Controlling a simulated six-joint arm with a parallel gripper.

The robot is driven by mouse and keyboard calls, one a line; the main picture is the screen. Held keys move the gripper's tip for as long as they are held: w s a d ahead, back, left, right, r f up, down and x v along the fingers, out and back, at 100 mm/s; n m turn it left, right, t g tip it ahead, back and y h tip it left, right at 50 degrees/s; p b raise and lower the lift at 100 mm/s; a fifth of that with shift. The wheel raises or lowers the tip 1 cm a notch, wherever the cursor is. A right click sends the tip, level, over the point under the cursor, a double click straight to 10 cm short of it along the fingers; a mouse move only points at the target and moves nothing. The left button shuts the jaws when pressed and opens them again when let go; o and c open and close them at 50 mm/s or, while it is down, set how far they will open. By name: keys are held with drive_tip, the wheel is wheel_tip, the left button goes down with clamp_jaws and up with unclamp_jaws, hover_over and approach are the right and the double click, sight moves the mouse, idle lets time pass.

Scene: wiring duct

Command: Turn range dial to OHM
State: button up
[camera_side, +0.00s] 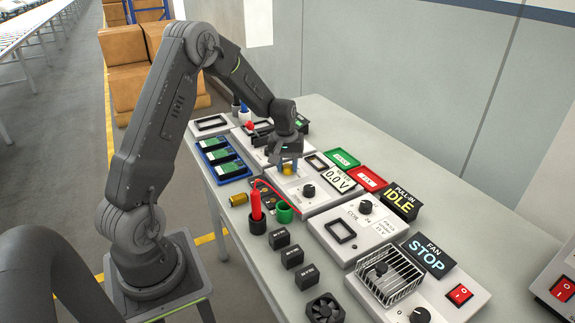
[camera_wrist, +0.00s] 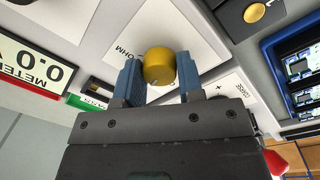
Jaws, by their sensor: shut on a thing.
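The range dial is a yellow round knob (camera_wrist: 158,64) on a white panel. It also shows in the side view as a small yellow spot (camera_side: 287,170) under my wrist. The label OHM (camera_wrist: 124,50) is printed on the panel beside it. My gripper (camera_wrist: 159,76) has its blue fingers on both sides of the knob, shut on it. In the side view my gripper (camera_side: 289,165) points down onto the panel. The pointer direction of the dial is not clear. The meter display (camera_side: 340,179) reads 0.0 V.
A black knob (camera_side: 308,191) is on the same panel. A red probe (camera_side: 256,204) and a green cup (camera_side: 284,212) stand in front. A blue tray (camera_side: 223,159) with green boards is at the left. The IDLE sign (camera_side: 398,201) and fan cage (camera_side: 389,273) are at the right.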

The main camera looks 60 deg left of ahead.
drive_tip(key=m, duration=1.1)
drive_tip(key=shift+m+g, duration=0.3)
drive_tip(key=shift+m, duration=1.6)
drive_tip(key=o, duration=0.9)
drive_tip(key=shift+a+r, duration=0.1)
drive_tip(key=r, duration=1.3)
drive_tip(key=shift+w+a+r, duration=0.15)
drive_tip(key=shift+a+r, duration=0.15)
drive_tip(key=shift+r, duration=0.05)
